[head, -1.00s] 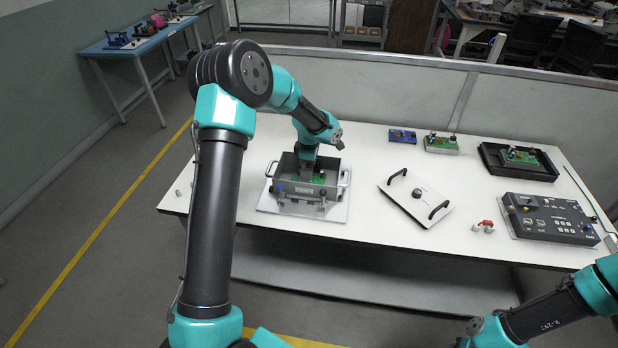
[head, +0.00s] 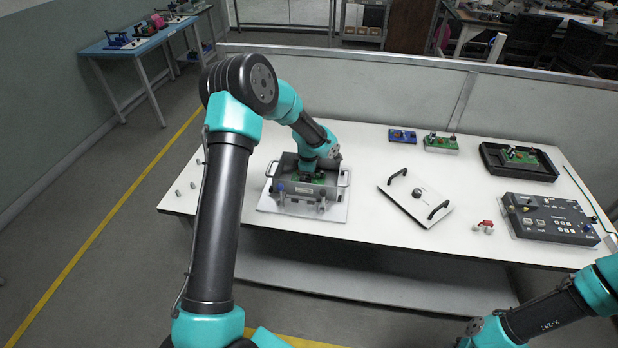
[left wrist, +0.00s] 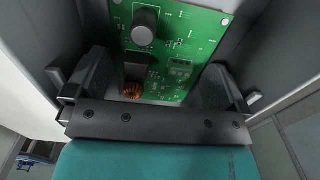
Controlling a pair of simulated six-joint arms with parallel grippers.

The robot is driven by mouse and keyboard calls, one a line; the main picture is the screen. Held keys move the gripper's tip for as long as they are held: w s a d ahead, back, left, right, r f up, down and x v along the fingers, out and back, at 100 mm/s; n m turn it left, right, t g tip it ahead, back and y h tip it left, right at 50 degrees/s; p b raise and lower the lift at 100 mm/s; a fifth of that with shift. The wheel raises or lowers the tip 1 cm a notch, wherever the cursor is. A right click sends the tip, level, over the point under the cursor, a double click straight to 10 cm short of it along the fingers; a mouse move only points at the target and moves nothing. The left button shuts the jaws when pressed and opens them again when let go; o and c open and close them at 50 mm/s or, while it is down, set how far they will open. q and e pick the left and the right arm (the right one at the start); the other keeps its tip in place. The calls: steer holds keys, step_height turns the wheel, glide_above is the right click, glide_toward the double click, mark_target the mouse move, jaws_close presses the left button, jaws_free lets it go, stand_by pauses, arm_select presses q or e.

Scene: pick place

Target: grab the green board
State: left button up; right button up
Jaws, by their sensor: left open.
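A green board (head: 316,181) lies inside a grey open box (head: 300,193) with side handles, on the left part of the table. My left gripper (head: 307,174) reaches down into this box, over the board. In the left wrist view the board (left wrist: 184,52) fills the space between the two fingers (left wrist: 157,78). My right gripper is out of view; only the right arm shows at the lower right.
A white lid plate (head: 416,199) with black handles lies right of the box. Another green board (head: 441,144) and a blue board (head: 402,136) lie behind. A black tray (head: 490,160) holds one more green board. A dark control panel (head: 552,219) lies at right.

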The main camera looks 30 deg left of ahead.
arm_select(q)
steer(key=c, duration=0.6)
steer(key=shift+c, duration=0.3)
step_height(320, 180, up, 10)
stand_by(0.4)
stand_by(0.3)
